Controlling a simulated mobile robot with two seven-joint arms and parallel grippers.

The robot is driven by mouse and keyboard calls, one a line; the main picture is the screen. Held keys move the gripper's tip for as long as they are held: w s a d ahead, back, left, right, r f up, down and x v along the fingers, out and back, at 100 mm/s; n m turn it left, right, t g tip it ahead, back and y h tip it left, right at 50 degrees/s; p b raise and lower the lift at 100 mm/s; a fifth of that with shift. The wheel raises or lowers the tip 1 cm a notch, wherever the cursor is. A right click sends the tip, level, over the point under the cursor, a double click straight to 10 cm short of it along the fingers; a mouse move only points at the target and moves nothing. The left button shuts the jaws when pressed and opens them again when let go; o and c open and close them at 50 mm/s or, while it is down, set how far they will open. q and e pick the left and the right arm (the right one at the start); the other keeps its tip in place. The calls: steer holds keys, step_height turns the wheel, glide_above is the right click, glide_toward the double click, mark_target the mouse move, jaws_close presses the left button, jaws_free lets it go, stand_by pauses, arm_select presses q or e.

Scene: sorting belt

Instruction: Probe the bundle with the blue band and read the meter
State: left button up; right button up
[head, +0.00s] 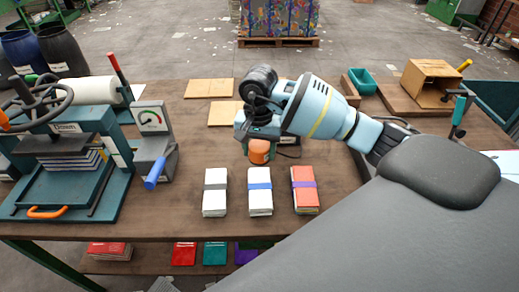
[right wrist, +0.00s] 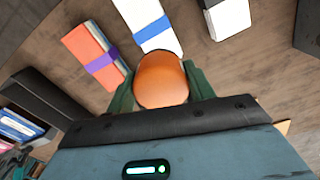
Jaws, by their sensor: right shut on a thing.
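The white bundle with the blue band (head: 259,190) lies on the table between two other bundles; it also shows in the right wrist view (right wrist: 152,25). My right gripper (head: 258,141) is shut on a rounded orange tool (head: 260,156), above and behind this bundle. The orange tool also shows between the fingers in the right wrist view (right wrist: 161,80); its tip is hidden. I cannot tell whether it touches the table. My left gripper is not in view.
A grey-banded white bundle (head: 215,192) lies left of the blue-banded one, a purple-banded red bundle (head: 304,190) right. A teal press (head: 68,165) stands at far left. A cardboard box (head: 432,82) and teal bin (head: 362,80) stand at back right.

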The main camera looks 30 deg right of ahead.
stand_by(0.6)
steer(key=s+a+r+n, duration=0.2)
steer(key=s+a+n, duration=0.6)
steer(key=s+n, duration=0.1)
steer(key=shift+s+r, duration=0.35)
steer(key=shift+s, duration=0.4)
